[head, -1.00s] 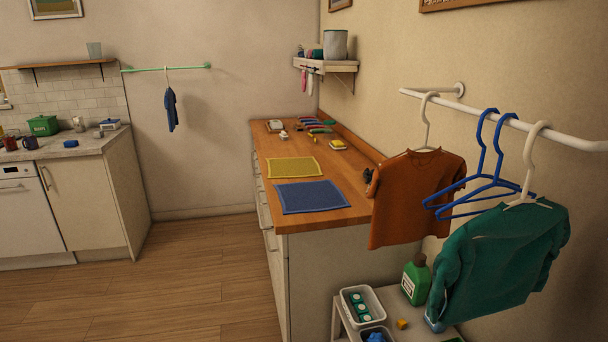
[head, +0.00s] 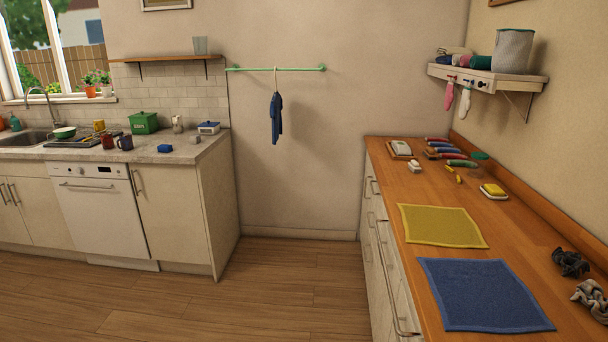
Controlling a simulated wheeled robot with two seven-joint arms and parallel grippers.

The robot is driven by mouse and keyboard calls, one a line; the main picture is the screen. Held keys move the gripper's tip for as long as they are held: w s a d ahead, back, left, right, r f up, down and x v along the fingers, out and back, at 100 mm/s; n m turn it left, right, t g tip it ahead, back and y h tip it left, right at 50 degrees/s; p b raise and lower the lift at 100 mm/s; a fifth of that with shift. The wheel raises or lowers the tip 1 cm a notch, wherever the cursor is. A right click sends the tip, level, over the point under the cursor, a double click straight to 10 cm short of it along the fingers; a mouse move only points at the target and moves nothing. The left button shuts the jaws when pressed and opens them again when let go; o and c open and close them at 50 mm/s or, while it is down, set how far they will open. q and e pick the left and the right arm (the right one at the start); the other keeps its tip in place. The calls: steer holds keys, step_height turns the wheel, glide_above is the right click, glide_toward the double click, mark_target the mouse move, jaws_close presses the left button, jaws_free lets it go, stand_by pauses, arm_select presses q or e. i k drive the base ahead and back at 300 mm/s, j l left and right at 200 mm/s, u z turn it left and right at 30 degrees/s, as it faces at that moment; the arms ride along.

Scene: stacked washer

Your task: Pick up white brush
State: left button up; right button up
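On the far end of the wooden counter (head: 385,180) lies a white block-like item (head: 400,148) on a brownish base. A smaller white item (head: 415,166) lies just in front of it. Either could be the white brush; they are too small to tell. Several long items with red, blue and green parts (head: 440,150) lie to their right. Neither of my grippers is in view.
A yellow cloth (head: 442,226) and a blue cloth (head: 484,294) lie flat on the counter. A yellow sponge-like item (head: 494,191) and crumpled dark cloth (head: 570,262) lie at right. A wall shelf (head: 486,78) overhangs the far right. The wood floor (head: 290,285) is clear.

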mark_target(413, 166)
steer(key=i+z, duration=0.2)
steer(key=i, duration=0.35)
steer(key=i+j+z, duration=0.15)
steer(key=i, duration=0.35)
steer(key=i+j+z, duration=0.2)
steer(key=i, duration=0.3)
steer(key=i+j+z, duration=0.2)
steer(key=i+j, duration=0.15)
steer(key=i, duration=0.15)
